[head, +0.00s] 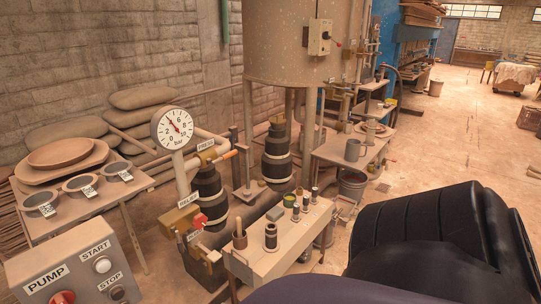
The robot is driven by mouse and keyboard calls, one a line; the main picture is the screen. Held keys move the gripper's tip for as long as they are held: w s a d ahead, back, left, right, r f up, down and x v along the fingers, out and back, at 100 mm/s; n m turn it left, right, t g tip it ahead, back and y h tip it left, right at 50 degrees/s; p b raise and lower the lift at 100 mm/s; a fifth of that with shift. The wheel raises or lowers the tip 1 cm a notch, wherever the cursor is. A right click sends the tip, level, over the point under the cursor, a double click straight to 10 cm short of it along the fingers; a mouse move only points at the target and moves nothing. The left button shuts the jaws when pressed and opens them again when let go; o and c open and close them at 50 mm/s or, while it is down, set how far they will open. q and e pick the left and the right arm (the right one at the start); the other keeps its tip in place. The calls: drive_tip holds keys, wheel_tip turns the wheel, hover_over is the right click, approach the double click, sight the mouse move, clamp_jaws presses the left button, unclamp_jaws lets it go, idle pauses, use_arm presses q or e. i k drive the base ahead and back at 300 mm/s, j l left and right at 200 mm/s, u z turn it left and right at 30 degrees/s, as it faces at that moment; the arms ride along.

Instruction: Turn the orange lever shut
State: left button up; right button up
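The orange lever (228,155) sits on a brass valve beside the small sign that seems to read PRESS (206,145), right of the pressure gauge (173,127). It sticks out to the right and slightly up from the valve. The picture is too small to tell surely whether it lies along or across its pipe. A red handle (198,220) sits lower, by a sign that seems to read RELIEF (188,200). Neither of my grippers shows. A large dark part, probably my own arm, fills the lower right.
A pump box (78,262) with START and STOP buttons stands at front left. A table (130,190) with several bowls is behind it. A small bench (278,250) with bottles stands in front of the valves. A large tank (290,45) rises behind. Floor is open at right.

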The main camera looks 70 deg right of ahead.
sight(228, 154)
drive_tip(key=z, duration=1.7)
drive_tip(key=i+l+u, duration=0.15)
drive_tip(key=u, duration=0.25)
drive_tip(key=i+l+u, duration=0.1)
drive_tip(key=l+u, duration=0.15)
drive_tip(key=u, duration=0.15)
drive_tip(key=i+l+u, duration=0.15)
drive_tip(key=l, duration=0.25)
drive_tip(key=i+l+u, duration=0.15)
drive_tip(key=l, duration=0.25)
drive_tip(key=i+l, duration=0.1)
drive_tip(key=l, duration=0.3)
drive_tip(key=l+u, duration=0.1)
drive_tip(key=l, duration=0.35)
drive_tip(key=i, duration=0.05)
